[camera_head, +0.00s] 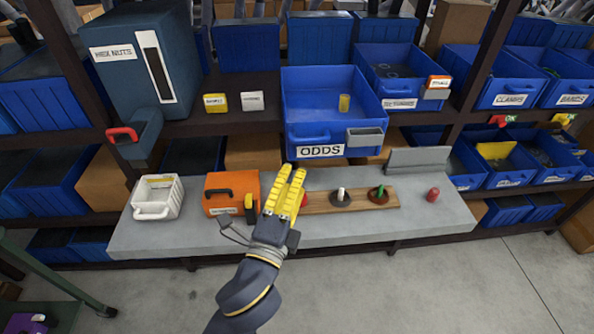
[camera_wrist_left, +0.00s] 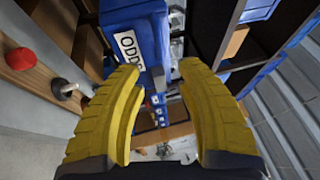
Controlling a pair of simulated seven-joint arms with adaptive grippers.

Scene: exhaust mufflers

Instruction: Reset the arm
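My left gripper (camera_head: 293,172) has two yellow ribbed fingers and reaches up over the front of the grey bench (camera_head: 420,222), just below the blue ODDS bin (camera_head: 295,105). In the left wrist view the fingers (camera_wrist_left: 158,68) are apart with nothing between them, so it is open and empty. The ODDS bin (camera_wrist_left: 150,40) shows beyond the fingertips there. In the head view the fingers partly hide the left end of a wooden board (camera_head: 318,205) on the bench. My right gripper is in neither view.
A white basket (camera_head: 155,197) and an orange case (camera_head: 228,190) stand on the bench to the left. The board bears several knobs, one with a green top (camera_head: 379,193). A red knob (camera_head: 433,194) stands farther right. A blue HEX NUTS dispenser (camera_head: 120,75) is at upper left.

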